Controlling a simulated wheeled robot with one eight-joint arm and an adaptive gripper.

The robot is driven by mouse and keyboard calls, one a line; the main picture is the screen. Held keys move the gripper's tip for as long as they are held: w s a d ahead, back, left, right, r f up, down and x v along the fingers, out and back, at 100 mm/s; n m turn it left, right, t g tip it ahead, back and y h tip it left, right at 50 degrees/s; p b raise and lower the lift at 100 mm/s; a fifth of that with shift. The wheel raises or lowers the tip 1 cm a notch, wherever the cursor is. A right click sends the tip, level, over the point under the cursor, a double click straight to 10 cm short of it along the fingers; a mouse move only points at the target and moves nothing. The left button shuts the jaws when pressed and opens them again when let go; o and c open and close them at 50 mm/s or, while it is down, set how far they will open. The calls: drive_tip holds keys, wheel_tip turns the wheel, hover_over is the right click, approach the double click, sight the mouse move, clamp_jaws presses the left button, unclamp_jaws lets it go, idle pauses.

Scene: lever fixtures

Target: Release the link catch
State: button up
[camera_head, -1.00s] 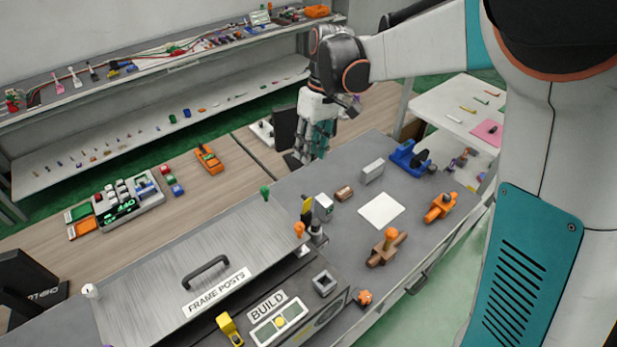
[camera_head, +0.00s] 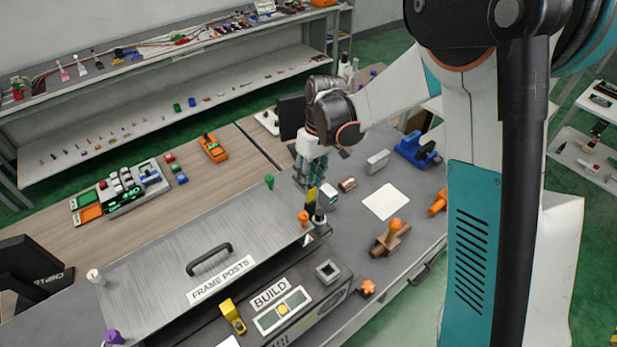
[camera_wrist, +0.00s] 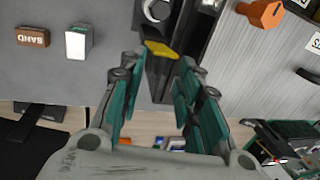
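A dark upright fixture with a yellow tab (camera_wrist: 161,49) is at the top middle of the wrist view. It carries a pale ring or round part (camera_wrist: 157,9). No label on it reads as the link catch, so I cannot confirm its name. In the head view its yellow part (camera_head: 311,194) shows beside the corner of the frame posts panel. My gripper (camera_wrist: 156,80) is open, with teal-padded fingers on either side of the fixture's lower end; nothing is visibly gripped. In the head view my gripper (camera_head: 310,178) hangs just above the yellow part and partly hides the fixture.
An orange knob (camera_head: 304,217) stands close to the fixture. A white-faced block (camera_wrist: 78,42) and a brown SAND block (camera_wrist: 33,37) lie left in the wrist view. The FRAME POSTS panel (camera_head: 160,265) and BUILD box (camera_head: 325,290) are nearby.

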drive_tip(key=shift+c, duration=0.2)
clamp_jaws()
drive_tip(key=w+a+b, duration=0.1)
drive_tip(key=w+f+b, duration=0.1)
drive_tip(key=b, duration=0.1)
drive_tip(key=shift+w+a+f, duration=0.1)
drive_tip(key=shift+w+a, duration=0.2)
drive_tip(key=shift+a, duration=0.05)
drive_tip(key=shift+o, duration=0.2)
unclamp_jaws()
drive_tip(key=shift+w, duration=0.1)
wheel_tip(320, 180, up, 12)
drive_tip(key=w+d, duration=0.1)
drive_tip(key=shift+d+f, duration=0.15)
drive_tip(key=shift+d, duration=0.25)
